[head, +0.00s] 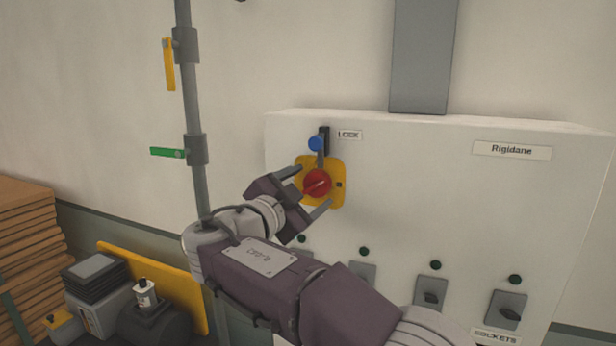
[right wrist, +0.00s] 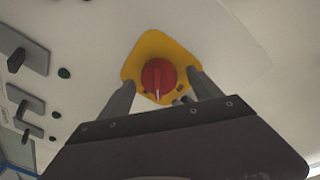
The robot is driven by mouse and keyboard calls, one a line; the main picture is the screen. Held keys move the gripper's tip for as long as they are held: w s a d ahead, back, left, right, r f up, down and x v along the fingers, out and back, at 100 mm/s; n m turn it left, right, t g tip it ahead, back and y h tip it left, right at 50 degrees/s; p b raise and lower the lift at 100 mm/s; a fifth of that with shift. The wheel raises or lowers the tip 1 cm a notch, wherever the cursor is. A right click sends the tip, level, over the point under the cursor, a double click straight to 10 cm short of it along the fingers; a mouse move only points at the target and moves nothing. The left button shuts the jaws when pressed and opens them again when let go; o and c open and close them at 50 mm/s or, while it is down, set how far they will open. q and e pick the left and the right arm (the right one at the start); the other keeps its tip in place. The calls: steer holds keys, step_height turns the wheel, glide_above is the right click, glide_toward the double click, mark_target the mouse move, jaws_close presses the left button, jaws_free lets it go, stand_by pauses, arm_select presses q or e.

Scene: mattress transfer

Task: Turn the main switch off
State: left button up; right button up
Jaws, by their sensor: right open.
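The main switch is a red rotary knob (head: 317,183) on a yellow plate (head: 335,168), on the white panel's front. A blue-headed lock part (head: 316,144) sits just above it, by the LOCK label. My right gripper (head: 306,190) is open at the switch, one finger at the plate's upper left and one at its lower right. In the right wrist view, the red knob (right wrist: 158,76) shows between the two open fingers (right wrist: 160,88), with a light mark on its face. I cannot tell whether the fingers touch the knob. My left gripper is out of view.
The white panel (head: 420,190) carries several smaller black switches with green lamps along its lower part, one labelled SOCKETS. A grey pipe (head: 190,100) with yellow and green levers stands left. Stacked boards (head: 25,235) and equipment (head: 105,295) sit lower left.

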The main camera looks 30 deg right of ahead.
steer(key=shift+d, duration=0.65)
steer(key=shift+a, duration=0.3)
steer(key=shift+c, duration=0.5)
steer(key=shift+w+a, duration=0.1)
steer(key=shift+a, duration=0.05)
steer(key=c, duration=1.3)
steer(key=shift+o, duration=0.2)
steer(key=shift+f+b, duration=0.2)
steer(key=shift+b, duration=0.5)
steer(key=n+b, duration=0.4)
steer(key=b, duration=0.3)
steer(key=shift+f+n+t, duration=0.1)
steer(key=shift+n+t, duration=0.2)
steer(key=shift+n, duration=0.1)
steer(key=n+b, duration=0.3)
steer(key=shift+s+h, duration=0.2)
steer(key=shift+h, duration=0.1)
arm_select(q)
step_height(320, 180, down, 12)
steer(key=b, duration=0.1)
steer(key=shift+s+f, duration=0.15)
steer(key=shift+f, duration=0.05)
arm_select(e)
steer(key=shift+r+n+t, duration=0.25)
steer(key=shift+n+t, duration=0.25)
steer(key=shift+n, duration=1.2)
